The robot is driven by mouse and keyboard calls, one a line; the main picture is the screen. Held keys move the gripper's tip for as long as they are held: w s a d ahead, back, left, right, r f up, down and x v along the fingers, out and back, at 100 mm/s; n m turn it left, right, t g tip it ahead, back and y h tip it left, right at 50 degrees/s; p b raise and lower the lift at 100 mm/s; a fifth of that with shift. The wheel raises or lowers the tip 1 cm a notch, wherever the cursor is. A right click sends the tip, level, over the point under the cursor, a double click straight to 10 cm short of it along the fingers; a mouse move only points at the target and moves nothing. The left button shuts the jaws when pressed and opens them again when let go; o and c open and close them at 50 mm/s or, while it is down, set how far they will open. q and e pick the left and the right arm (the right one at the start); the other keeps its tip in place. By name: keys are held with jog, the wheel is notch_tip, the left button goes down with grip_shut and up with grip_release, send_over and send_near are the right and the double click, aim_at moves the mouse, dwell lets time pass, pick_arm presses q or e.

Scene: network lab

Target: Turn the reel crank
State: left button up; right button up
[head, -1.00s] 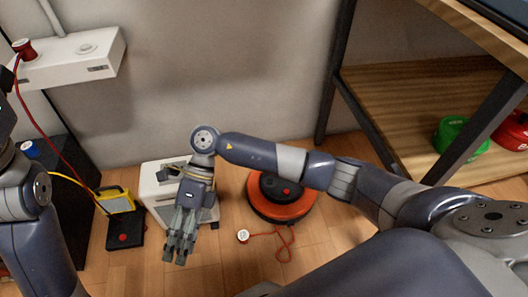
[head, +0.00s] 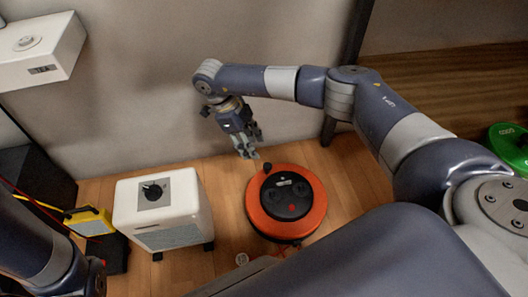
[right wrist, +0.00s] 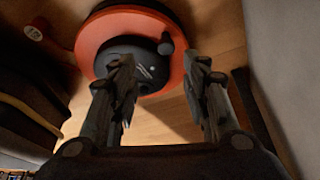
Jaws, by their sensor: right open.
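The reel (head: 286,200) lies flat on the wooden floor, an orange disc with a black hub; it also fills the upper middle of the right wrist view (right wrist: 132,58). Its crank knob (head: 267,168) is a small black peg at the hub's far left edge; it shows in the right wrist view (right wrist: 166,44) ahead of the fingers. My right gripper (head: 252,148) points down, open and empty, just behind and left of the knob and apart from it. In the right wrist view its fingers (right wrist: 163,72) stand either side of the knob's line. My left gripper is out of view.
A white box with a black dial (head: 160,208) stands left of the reel. A yellow device (head: 88,221) with cables is farther left. A white wall unit (head: 40,50) is upper left. A green reel (head: 510,147) sits at right. The wall is close behind my right gripper.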

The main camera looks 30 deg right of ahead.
aim_at(267, 165)
jog(key=b+x, duration=0.2)
jog(key=x, duration=0.1)
jog(key=b+x, duration=0.2)
jog(key=x, duration=0.2)
jog(key=d+b+x, duration=0.1)
jog(key=b+x, duration=0.1)
jog(key=x, duration=0.1)
jog(key=shift+w+f+b, duration=0.3)
jog(key=shift+f, duration=0.05)
jog(key=shift+c, duration=0.5)
grip_shut()
